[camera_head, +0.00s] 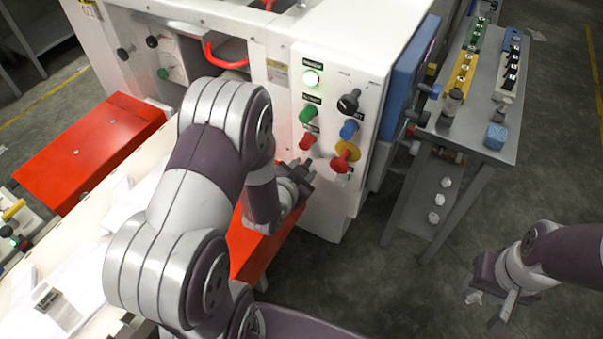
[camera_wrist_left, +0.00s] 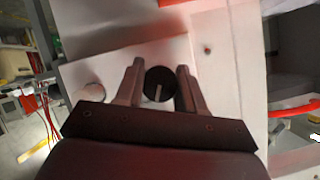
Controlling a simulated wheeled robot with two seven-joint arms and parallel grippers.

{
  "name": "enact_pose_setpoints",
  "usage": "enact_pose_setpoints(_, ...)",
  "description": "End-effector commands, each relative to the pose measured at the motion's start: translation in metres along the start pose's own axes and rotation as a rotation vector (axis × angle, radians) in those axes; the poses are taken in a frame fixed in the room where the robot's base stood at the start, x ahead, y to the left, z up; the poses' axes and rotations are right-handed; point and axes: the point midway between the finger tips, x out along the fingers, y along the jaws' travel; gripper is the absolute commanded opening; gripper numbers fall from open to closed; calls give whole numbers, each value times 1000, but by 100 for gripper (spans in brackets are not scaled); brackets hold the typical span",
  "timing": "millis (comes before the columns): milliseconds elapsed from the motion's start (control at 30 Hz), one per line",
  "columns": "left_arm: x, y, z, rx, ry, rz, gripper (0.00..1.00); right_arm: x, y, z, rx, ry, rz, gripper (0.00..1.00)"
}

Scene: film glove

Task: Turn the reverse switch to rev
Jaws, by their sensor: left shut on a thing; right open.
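In the left wrist view a round black knob (camera_wrist_left: 158,78) with a short white pointer line sits on a white panel, between the fingers of my left gripper (camera_wrist_left: 160,88). The line points toward the bottom of that picture. The left gripper is shut on this knob. In the head view my left gripper (camera_head: 302,172) is low at the machine's front, and the held knob cannot be made out there. A black selector knob (camera_head: 348,102) shows on the control panel, apart from the gripper. My right gripper (camera_head: 492,305) is open and empty, above the floor at lower right.
The panel also carries a lit button (camera_head: 311,78), a green button (camera_head: 307,114), a red button (camera_head: 307,141), a blue button (camera_head: 349,129) and a red-and-yellow emergency stop (camera_head: 345,153). A grey table (camera_head: 470,130) stands at right.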

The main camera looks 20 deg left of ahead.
Motion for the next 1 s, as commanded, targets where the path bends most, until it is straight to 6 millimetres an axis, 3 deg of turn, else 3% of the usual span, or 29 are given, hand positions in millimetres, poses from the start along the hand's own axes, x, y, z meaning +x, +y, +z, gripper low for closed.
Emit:
enact_pose_setpoints(500,0,2,4,300,-34,-149,8,17,0,2,0,0,0,43)
enact_pose_setpoints(1000,0,1,3,365,-42,-181,8,20,0,2,0,0,0,43)
